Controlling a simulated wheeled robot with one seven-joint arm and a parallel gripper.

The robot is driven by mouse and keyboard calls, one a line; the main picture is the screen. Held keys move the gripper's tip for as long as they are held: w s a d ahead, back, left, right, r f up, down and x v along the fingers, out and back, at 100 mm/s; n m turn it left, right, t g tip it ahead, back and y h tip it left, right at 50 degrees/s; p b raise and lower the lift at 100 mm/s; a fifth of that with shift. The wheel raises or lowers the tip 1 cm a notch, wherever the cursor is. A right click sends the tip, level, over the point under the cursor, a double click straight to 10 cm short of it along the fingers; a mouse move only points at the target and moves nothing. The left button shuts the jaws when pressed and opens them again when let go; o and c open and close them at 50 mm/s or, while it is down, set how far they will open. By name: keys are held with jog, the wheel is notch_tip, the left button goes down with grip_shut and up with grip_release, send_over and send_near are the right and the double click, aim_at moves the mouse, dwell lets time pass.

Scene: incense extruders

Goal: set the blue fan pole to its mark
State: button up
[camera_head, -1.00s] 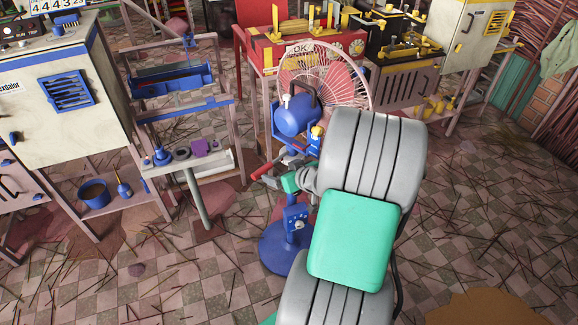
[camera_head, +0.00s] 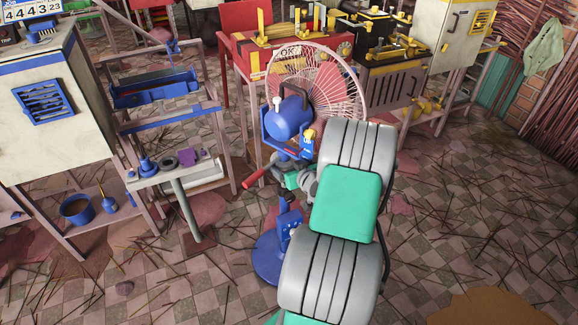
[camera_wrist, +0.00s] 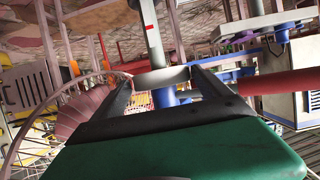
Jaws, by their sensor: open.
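The blue fan stands on a round blue base (camera_head: 268,262). Its blue motor housing (camera_head: 290,118) and pale pink wire cage (camera_head: 345,85) are on top. The blue pole (camera_head: 287,215) rises from the base, with a red handle (camera_head: 255,180) out to its left. My gripper (camera_head: 298,180) is at the pole below the motor, partly hidden by my arm. In the wrist view my gripper (camera_wrist: 160,80) has its dark fingers apart. A grey post with a small red mark (camera_wrist: 151,28) and a blue part (camera_wrist: 166,97) line up between them; I cannot tell whether they touch.
A small side shelf (camera_head: 150,183) with blue and purple pieces is left of the fan, beside a cream machine (camera_head: 40,115). A red table (camera_head: 240,60) and a black-topped bench (camera_head: 390,80) stand behind. Thin sticks litter the open tiled floor at right.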

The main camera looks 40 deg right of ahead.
jog(key=shift+c, duration=0.4)
jog(key=c, duration=1.7)
notch_tip(320, 180, down, 5)
jog(key=b, duration=0.4)
jog(key=shift+b, duration=0.35)
jog(key=shift+r, duration=0.15)
jog(key=o, duration=1.8)
jog(key=shift+r, duration=0.1)
jog(key=p+v, duration=0.1)
jog(key=v, duration=0.7)
